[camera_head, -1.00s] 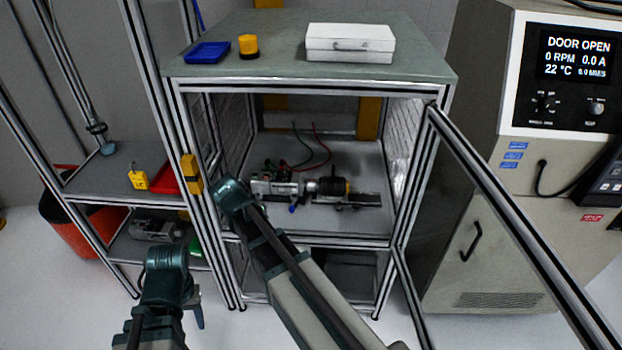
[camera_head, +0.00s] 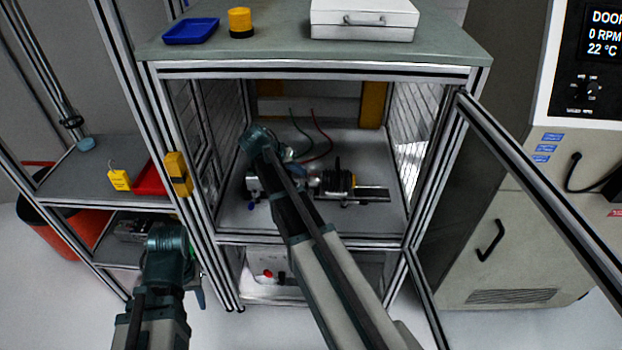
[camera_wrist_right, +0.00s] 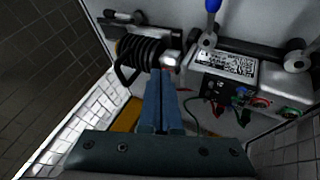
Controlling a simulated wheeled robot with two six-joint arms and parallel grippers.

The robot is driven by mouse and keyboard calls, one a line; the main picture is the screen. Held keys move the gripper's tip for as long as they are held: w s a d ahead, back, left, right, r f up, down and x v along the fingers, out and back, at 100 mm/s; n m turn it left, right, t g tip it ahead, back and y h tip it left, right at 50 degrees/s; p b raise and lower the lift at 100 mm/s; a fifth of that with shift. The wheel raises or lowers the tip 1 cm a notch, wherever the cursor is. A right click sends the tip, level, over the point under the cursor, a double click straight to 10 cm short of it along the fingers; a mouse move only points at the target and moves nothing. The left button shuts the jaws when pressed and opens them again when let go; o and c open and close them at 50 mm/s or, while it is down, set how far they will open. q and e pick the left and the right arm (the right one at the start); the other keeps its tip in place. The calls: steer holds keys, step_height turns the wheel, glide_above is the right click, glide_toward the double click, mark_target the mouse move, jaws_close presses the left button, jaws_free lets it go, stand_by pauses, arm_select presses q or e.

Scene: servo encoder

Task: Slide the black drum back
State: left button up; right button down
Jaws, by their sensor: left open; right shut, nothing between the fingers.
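The black drum (camera_head: 338,182), ribbed with a yellowish edge, sits on a rail inside the open cabinet in the head view, to the right of the arm. In the right wrist view the drum (camera_wrist_right: 148,52) shows a black handle-like loop, beside a silver motor body (camera_wrist_right: 225,68). My right gripper (camera_wrist_right: 161,78) is shut and empty, its blue fingertips close to the drum's end; I cannot tell if they touch. In the head view my right arm reaches into the cabinet and covers part of the motor. My left gripper (camera_head: 196,285) is open, low outside the cabinet; its fingertips are hard to see.
The cabinet's open door frame (camera_head: 545,205) stands at the right. Yellow blocks (camera_head: 178,175) sit on the left post. Red and dark cables (camera_head: 318,148) rise behind the motor. A white case (camera_head: 364,20), blue tray (camera_head: 191,31) and yellow-black cylinder (camera_head: 240,22) are on top.

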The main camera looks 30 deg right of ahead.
mark_target(335, 183)
steer(key=b+x, duration=0.8)
steer(key=x, duration=0.1)
steer(key=shift+d+f, duration=0.15)
steer(key=shift+f, duration=0.25)
steer(key=shift+d, duration=0.1)
steer(key=s+d, duration=0.2)
steer(key=d, duration=0.1)
steer(key=s+d, duration=0.1)
steer(key=shift+d, duration=0.4)
steer(key=shift+r, duration=0.2)
